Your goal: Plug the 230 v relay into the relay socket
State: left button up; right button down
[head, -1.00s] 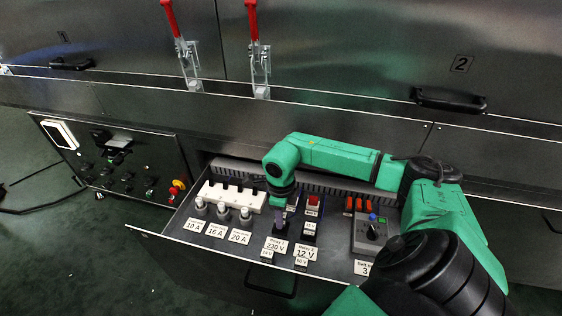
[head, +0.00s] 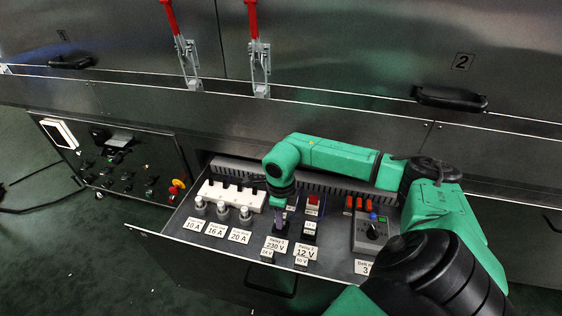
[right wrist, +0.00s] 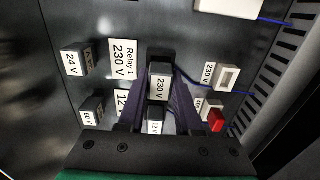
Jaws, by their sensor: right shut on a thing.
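My right gripper (head: 279,222) reaches down into the drawer, just behind the label "Relay 1 230 V" (head: 275,246). In the right wrist view its purple fingers are shut on the 230 V relay (right wrist: 159,84), a dark block with a white 230 V label. The label "Relay 1 230 V" (right wrist: 122,60) lies beside it there. The relay stands at the Relay 1 place; its underside and the relay socket are hidden, so I cannot tell how deep it sits. A relay labelled 12 V (right wrist: 157,125) shows between the fingers nearer the wrist. My left gripper is not in view.
Blocks labelled 24 V (right wrist: 74,62) and 60 V (right wrist: 91,110) stand near the drawer front. A white-framed part (right wrist: 228,77) and a red part (right wrist: 216,120) stand on the other side. Fuses (head: 222,213) are left of the gripper, a grey switch box (head: 368,236) right.

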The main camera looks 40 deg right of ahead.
jog(key=shift+f+b, duration=0.65)
jog(key=shift+f, duration=0.3)
jog(key=c, duration=0.5)
grip_release()
jog(key=shift+r, duration=0.1)
notch_tip(320, 180, up, 14)
jog(key=p, duration=0.3)
jog(key=shift+r+p, duration=0.25)
jog(key=shift+p, duration=0.15)
